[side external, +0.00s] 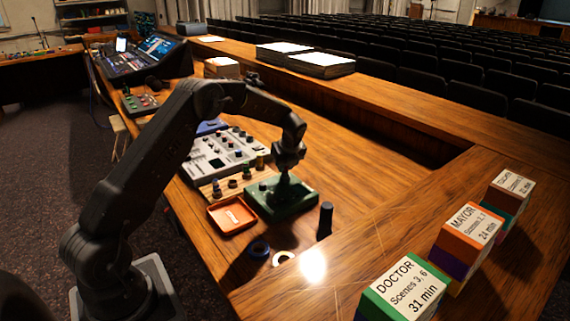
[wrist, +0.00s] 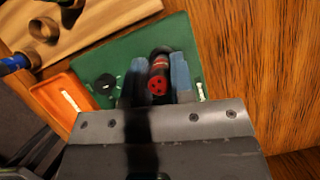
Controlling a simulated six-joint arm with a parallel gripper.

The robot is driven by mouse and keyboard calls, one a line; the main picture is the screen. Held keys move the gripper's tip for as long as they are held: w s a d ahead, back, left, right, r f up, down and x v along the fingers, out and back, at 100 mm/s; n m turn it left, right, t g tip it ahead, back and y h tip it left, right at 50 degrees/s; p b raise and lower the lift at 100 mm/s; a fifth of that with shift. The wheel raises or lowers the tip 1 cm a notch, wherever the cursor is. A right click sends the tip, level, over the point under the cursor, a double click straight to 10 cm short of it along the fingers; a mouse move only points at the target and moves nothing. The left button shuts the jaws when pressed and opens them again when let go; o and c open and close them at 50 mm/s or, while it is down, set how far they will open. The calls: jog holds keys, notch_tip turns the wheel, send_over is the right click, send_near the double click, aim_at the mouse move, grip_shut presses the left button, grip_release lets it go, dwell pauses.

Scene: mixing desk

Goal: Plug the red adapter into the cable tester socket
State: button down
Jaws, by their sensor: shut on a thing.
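My gripper (wrist: 157,82) is shut on the red adapter (wrist: 158,84), a dark cylinder with a red end face with dark holes, seen between the two fingers in the wrist view. The green cable tester (wrist: 115,64) lies beneath it, with a round black part (wrist: 104,83) left of the fingers. In the side view my gripper (side external: 284,177) is low over the green tester (side external: 296,207). The adapter's lower end and the socket under it are hidden, so I cannot tell whether they touch.
An orange tray (side external: 232,213) lies left of the tester, also in the wrist view (wrist: 62,98). A wooden board (side external: 226,187) with several connectors lies behind the tray. A dark cylinder (side external: 325,219) stands right of the tester. Rings (side external: 283,258) and labelled blocks (side external: 404,287) are nearer the front.

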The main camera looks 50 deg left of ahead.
jog(key=shift+f, duration=0.45)
jog(key=c, duration=1.3)
grip_release()
jog(key=shift+o, duration=0.2)
jog(key=w+v, duration=0.1)
jog(key=v, duration=1)
jog(key=shift+s, duration=0.45)
